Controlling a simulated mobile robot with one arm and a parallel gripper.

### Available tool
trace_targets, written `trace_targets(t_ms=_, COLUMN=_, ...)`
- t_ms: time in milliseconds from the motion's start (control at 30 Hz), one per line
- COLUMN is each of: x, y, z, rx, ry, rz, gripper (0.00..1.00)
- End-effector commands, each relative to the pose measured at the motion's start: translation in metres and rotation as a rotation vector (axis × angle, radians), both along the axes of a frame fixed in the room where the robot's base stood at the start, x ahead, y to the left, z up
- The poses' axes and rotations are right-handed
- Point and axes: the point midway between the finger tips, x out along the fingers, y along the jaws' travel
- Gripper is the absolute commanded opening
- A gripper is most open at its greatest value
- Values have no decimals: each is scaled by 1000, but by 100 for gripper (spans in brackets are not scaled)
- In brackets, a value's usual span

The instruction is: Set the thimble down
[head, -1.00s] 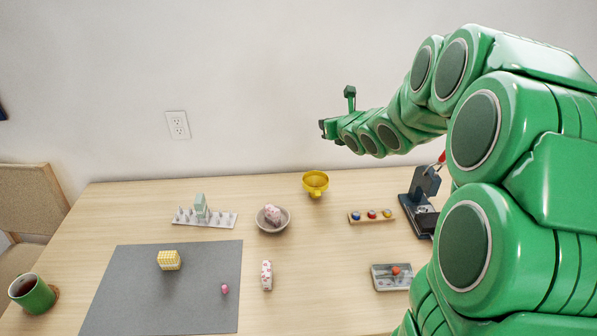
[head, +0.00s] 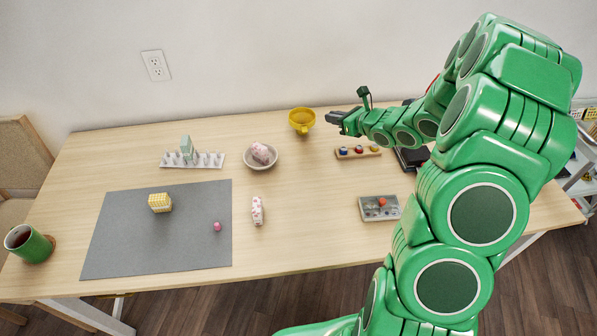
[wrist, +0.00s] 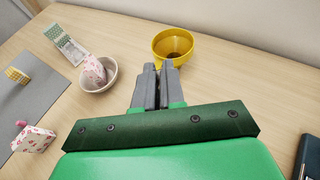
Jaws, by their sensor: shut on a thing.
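My gripper (head: 332,117) is over the back part of the table, just right of the yellow funnel-like cup (head: 302,119). In the wrist view its two grey fingers (wrist: 158,70) are nearly together, shut on the thimble. The thimble is hidden between the fingers, so its look cannot be told. The yellow cup also shows in the wrist view (wrist: 160,44), just beyond the fingertips; I cannot tell whether they touch it.
A bowl (head: 246,160) with a pink patterned thing, a pegged rack (head: 213,160), and a wooden block with knobs (head: 344,154) stand nearby. A grey mat (head: 130,240) bears a yellow block and small pink thing. A grey tray (head: 378,215) lies front right. Bare table lies between.

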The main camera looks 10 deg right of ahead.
Motion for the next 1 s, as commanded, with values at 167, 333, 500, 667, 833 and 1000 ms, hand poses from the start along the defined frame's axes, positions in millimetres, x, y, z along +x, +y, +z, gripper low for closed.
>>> trace_targets(t_ms=167, x=-26, y=-9, z=-36, rx=3, ry=1, rz=72, gripper=0)
trace_targets(t_ms=333, x=-48, y=-12, z=-59, rx=3, ry=2, rz=128, gripper=0)
trace_targets(t_ms=500, x=-59, y=-13, z=-68, rx=0, ry=0, rz=155, gripper=0)
trace_targets(t_ms=667, x=-60, y=-13, z=-78, rx=-1, ry=2, rz=160, gripper=0)
trace_targets(t_ms=833, x=-61, y=-12, z=-97, rx=1, ry=2, rz=160, gripper=0)
trace_targets(t_ms=1000, x=-60, y=-12, z=-111, rx=1, ry=-1, rz=159, gripper=0)
